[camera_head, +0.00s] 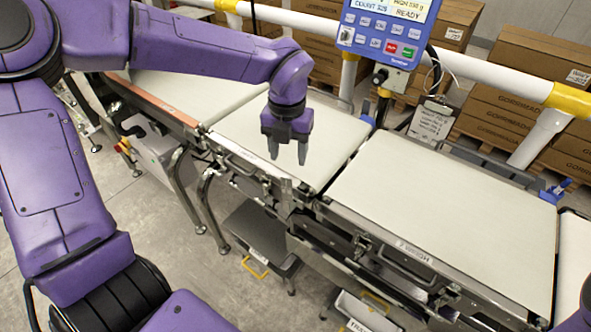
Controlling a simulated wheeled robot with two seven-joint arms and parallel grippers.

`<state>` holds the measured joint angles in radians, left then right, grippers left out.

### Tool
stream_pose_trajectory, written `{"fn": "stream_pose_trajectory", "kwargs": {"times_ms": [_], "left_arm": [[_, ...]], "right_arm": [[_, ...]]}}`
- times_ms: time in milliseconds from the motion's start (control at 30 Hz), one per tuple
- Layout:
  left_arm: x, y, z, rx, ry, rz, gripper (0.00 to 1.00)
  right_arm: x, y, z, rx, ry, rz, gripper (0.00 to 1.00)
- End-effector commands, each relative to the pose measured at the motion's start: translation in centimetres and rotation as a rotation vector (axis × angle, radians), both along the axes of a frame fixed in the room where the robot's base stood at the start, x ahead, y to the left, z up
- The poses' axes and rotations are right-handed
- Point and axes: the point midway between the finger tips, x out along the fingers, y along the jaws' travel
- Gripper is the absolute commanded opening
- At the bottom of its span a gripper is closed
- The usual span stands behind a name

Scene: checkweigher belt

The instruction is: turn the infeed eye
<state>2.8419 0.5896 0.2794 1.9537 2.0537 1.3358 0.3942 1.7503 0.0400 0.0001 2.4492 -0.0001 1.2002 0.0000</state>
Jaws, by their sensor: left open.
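My left gripper (288,154) points down over the belt section left of the one marked weigh, near its front edge. Its two dark fingers are apart with nothing between them. A small blue part (367,111) stands at the far side, by the gap between this belt (235,126) and the weigh belt (440,215); it may be the infeed eye, but I cannot tell for sure. The gripper is to the left of it and apart from it. Which way the part faces is too small to tell. My right gripper is not in view.
A blue terminal (385,30) with a lit screen stands behind the belts. A clipboard (432,121) hangs near it. A white and yellow rail (490,68) runs behind, with stacked cartons (540,60) beyond. The belts are bare.

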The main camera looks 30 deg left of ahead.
Motion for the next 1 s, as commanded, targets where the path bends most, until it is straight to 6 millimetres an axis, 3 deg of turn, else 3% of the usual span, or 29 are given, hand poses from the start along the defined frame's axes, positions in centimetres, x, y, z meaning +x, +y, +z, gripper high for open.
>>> {"fn": "stream_pose_trajectory", "kwargs": {"times_ms": [500, 867, 1000], "left_arm": [[-0.6, 0.7, -9.4, 0.002, 0.004, 0.015, 0.55], [-0.4, 0.6, -10.4, 0.001, 0.000, 0.012, 0.55], [-0.4, 0.6, -10.4, 0.001, 0.000, 0.012, 0.13]], "right_arm": [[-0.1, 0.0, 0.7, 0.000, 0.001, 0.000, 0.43], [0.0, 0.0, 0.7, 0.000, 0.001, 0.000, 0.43], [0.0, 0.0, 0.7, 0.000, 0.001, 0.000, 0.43]]}}
